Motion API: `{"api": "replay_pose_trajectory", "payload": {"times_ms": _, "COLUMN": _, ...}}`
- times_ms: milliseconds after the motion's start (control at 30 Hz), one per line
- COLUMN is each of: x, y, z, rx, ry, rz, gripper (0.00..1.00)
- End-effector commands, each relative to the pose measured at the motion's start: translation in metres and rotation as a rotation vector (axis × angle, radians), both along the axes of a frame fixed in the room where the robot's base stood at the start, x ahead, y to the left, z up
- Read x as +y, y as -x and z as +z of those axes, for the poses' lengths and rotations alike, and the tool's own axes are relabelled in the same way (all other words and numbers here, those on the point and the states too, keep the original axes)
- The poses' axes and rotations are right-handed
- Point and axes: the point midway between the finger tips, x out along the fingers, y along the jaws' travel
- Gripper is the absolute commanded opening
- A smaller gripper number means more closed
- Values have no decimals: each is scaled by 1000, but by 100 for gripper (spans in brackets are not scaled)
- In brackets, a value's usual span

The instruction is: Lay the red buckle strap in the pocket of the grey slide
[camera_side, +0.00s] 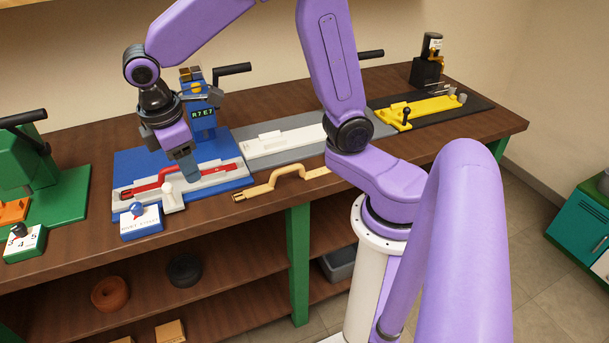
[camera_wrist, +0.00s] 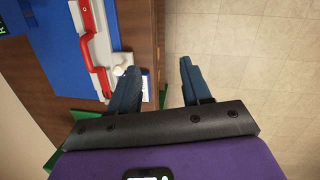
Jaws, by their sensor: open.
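The red buckle strap (camera_side: 165,183) lies lengthwise along the grey slide (camera_side: 206,187), on the blue base at left. The strap has a raised bend in its middle; whether it sits fully down in the pocket I cannot tell. It also shows in the wrist view (camera_wrist: 88,45), along the slide (camera_wrist: 105,45). My gripper (camera_side: 188,178) is above the slide and hides part of it in the side view. In the wrist view its two fingers (camera_wrist: 160,66) are spread apart with nothing between them, to the right of the strap, over the bench's front edge and floor.
A white knobbed lever (camera_side: 172,197) and a blue-and-white labelled box (camera_side: 141,221) stand at the slide's front. A tan strap (camera_side: 280,179) lies to the right on the bench edge. A blue press with a display (camera_side: 203,115) rises behind. Green equipment (camera_side: 40,180) stands at left.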

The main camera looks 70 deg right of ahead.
Motion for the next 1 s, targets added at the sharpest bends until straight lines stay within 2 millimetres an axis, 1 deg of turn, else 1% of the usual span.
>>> {"api": "replay_pose_trajectory", "payload": {"times_ms": 33, "x": -1, "y": 20, "z": 2, "rx": -3, "ry": -20, "rz": 16, "gripper": 48}}
{"api": "replay_pose_trajectory", "payload": {"times_ms": 167, "x": -5, "y": 67, "z": 3, "rx": -6, "ry": -70, "rz": 53, "gripper": 48}}
{"api": "replay_pose_trajectory", "payload": {"times_ms": 300, "x": -15, "y": 119, "z": 0, "rx": -2, "ry": -122, "rz": 90, "gripper": 48}}
{"api": "replay_pose_trajectory", "payload": {"times_ms": 400, "x": -25, "y": 153, "z": -3, "rx": 3, "ry": -156, "rz": 113, "gripper": 48}}
{"api": "replay_pose_trajectory", "payload": {"times_ms": 500, "x": -35, "y": 181, "z": -7, "rx": 10, "ry": -185, "rz": 132, "gripper": 48}}
{"api": "replay_pose_trajectory", "payload": {"times_ms": 600, "x": -44, "y": 200, "z": -12, "rx": 17, "ry": -205, "rz": 143, "gripper": 48}}
{"api": "replay_pose_trajectory", "payload": {"times_ms": 700, "x": -49, "y": 211, "z": -14, "rx": 21, "ry": -215, "rz": 152, "gripper": 48}}
{"api": "replay_pose_trajectory", "payload": {"times_ms": 800, "x": -51, "y": 216, "z": -15, "rx": 23, "ry": -220, "rz": 155, "gripper": 48}}
{"api": "replay_pose_trajectory", "payload": {"times_ms": 1000, "x": -50, "y": 216, "z": -15, "rx": 23, "ry": -220, "rz": 155, "gripper": 48}}
